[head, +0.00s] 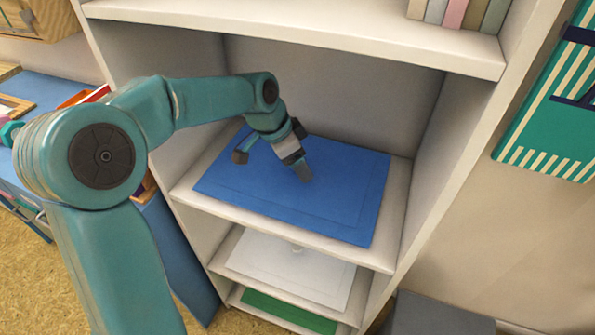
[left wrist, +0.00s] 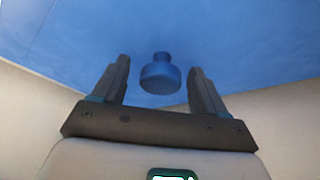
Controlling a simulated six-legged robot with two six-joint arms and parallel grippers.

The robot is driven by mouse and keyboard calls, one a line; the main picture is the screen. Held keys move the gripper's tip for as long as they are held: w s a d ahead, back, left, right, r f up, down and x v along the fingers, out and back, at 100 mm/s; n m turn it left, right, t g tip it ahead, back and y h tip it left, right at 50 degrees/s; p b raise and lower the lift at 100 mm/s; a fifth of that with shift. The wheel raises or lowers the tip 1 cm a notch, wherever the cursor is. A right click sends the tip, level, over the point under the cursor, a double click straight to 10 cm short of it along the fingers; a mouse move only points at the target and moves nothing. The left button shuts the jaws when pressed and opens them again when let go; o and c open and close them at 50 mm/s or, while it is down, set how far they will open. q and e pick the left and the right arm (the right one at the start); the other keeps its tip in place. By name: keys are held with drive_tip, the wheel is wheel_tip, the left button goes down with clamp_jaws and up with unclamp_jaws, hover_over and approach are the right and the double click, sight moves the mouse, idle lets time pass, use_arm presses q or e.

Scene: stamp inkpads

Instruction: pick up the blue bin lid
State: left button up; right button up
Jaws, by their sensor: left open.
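The blue bin lid (head: 345,195) lies flat on a white shelf of the bookcase in the head view. In the left wrist view the blue lid (left wrist: 230,40) fills the upper part, and its round blue knob (left wrist: 160,76) stands up from it. My left gripper (head: 303,172) is over the middle of the lid and hides the knob in the head view. In the left wrist view my left gripper (left wrist: 160,80) is open, with one finger on each side of the knob and a gap on both sides. My right gripper is not in view.
A white lid (head: 290,268) and a green lid (head: 285,312) lie on the shelves below. An upper shelf (head: 330,38) with several books (head: 460,12) is overhead. The bookcase's side walls (head: 440,150) bound the space.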

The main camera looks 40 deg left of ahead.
use_arm(q)
drive_tip(key=c, duration=1.3)
drive_tip(key=shift+r, duration=0.1)
drive_tip(key=shift+s+r, duration=0.15)
drive_tip(key=shift+r, duration=0.35)
wheel_tip(320, 180, up, 6)
drive_tip(key=shift+p, duration=0.95)
drive_tip(key=s+d+b, duration=0.1)
drive_tip(key=s+d, duration=0.1)
drive_tip(key=s, duration=0.7)
drive_tip(key=s+d, duration=0.2)
drive_tip(key=s, duration=0.8)
drive_tip(key=shift+d+b, duration=0.35)
drive_tip(key=shift+b, duration=0.05)
